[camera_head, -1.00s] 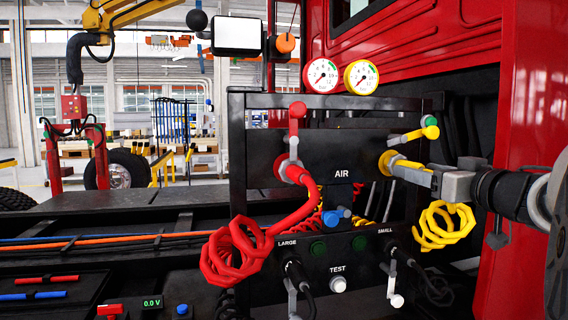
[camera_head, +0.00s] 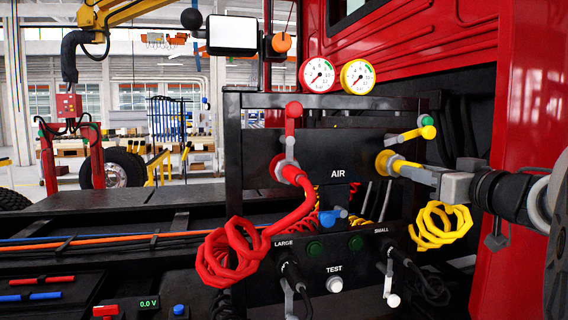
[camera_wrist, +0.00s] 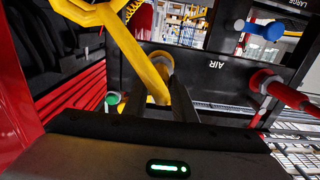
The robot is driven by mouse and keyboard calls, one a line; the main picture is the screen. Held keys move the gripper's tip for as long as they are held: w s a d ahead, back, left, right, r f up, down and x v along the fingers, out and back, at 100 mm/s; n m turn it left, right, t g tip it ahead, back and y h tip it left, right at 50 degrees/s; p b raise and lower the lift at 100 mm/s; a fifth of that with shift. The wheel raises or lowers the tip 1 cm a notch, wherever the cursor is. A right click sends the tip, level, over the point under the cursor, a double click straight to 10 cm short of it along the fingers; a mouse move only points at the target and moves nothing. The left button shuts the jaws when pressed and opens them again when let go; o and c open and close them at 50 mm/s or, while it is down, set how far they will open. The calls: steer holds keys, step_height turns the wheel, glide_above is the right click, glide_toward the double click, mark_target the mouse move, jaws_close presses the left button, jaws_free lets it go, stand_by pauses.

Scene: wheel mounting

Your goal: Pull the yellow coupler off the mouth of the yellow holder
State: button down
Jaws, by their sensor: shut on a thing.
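The yellow holder (camera_head: 383,162) is a round yellow mouth on the right of the black AIR panel. The yellow coupler (camera_head: 406,164) lies in line with it, its left end at the mouth; I cannot tell whether a small gap has opened. My gripper (camera_head: 412,172) comes in from the right and is shut on the coupler. In the wrist view, the holder (camera_wrist: 162,62) is behind the coupler (camera_wrist: 158,92), and my gripper's dark fingers (camera_wrist: 170,105) partly hide the coupler. A coiled yellow hose (camera_head: 440,226) hangs below my gripper.
A lever with a yellow-green tip (camera_head: 428,126) sticks out just above my gripper. The red coupler (camera_head: 290,172) with its red coiled hose (camera_head: 232,252) sits left on the panel. The red cab wall (camera_head: 515,130) stands close on the right.

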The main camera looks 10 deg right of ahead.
steer(key=shift+s+d+p, duration=0.1)
steer(key=shift+s+p, duration=0.2)
steer(key=shift+s, duration=0.75)
steer(key=shift+s, duration=0.1)
steer(key=s, duration=0.2)
steer(key=s+p, duration=0.1)
steer(key=s, duration=0.1)
steer(key=shift+s+d, duration=0.2)
steer(key=shift+s, duration=0.15)
steer(key=shift+s, duration=0.1)
